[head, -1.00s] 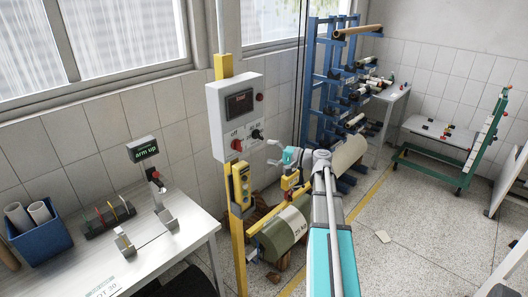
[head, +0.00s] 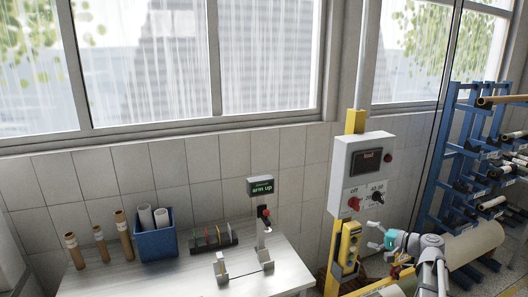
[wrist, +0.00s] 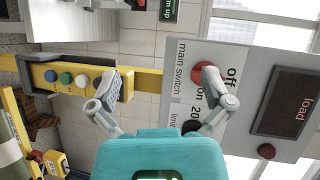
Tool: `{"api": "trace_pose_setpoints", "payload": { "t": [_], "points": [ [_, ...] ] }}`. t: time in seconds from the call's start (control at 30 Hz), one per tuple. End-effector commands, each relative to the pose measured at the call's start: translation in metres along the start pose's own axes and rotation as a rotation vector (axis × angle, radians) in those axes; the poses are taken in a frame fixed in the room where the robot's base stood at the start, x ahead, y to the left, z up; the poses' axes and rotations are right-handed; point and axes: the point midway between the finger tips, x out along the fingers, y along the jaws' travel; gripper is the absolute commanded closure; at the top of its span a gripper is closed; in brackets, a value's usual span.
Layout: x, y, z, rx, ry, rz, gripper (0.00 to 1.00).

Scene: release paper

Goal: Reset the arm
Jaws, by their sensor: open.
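My gripper (head: 375,236) is open and empty, with grey fingers and a teal body. In the head view it shows at the lower right, just right of the yellow button pendant (head: 349,243). In the wrist view (wrist: 160,75) its fingers overlap the pendant (wrist: 80,78) on the left and the grey control box (wrist: 255,100) on the right; contact cannot be told. The control box (head: 345,152) has a load display, a red switch and a black knob. A small dark sign reading "arm up" (head: 262,187) stands on a post above a red-topped part (head: 263,212).
The white table (head: 180,270) carries a blue bin (head: 155,240) with white rolls, several brown tubes (head: 122,235) and a dark rack (head: 206,240). A yellow post (head: 356,121) bears the control box. A blue roll rack (head: 470,150) stands at right.

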Motion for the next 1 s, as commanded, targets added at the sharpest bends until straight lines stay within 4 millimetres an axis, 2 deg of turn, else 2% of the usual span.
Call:
{"api": "trace_pose_setpoints", "payload": {
  "t": [0.03, 0.2, 0.43, 0.7, 0.9, 1.0],
  "points": [
    [0.015, 0.018, 0.019, -0.014, -0.032, 0.047, 0.00],
    [0.053, 0.068, 0.072, -0.074, -0.136, 0.240, 0.00],
    [0.086, 0.133, 0.140, -0.172, -0.271, 0.505, 0.00],
    [0.098, 0.204, 0.208, -0.310, -0.404, 0.815, 0.00],
    [0.093, 0.247, 0.248, -0.426, -0.480, 1.039, 0.00],
    [0.087, 0.263, 0.262, -0.480, -0.506, 1.139, 0.00]
  ]
}}
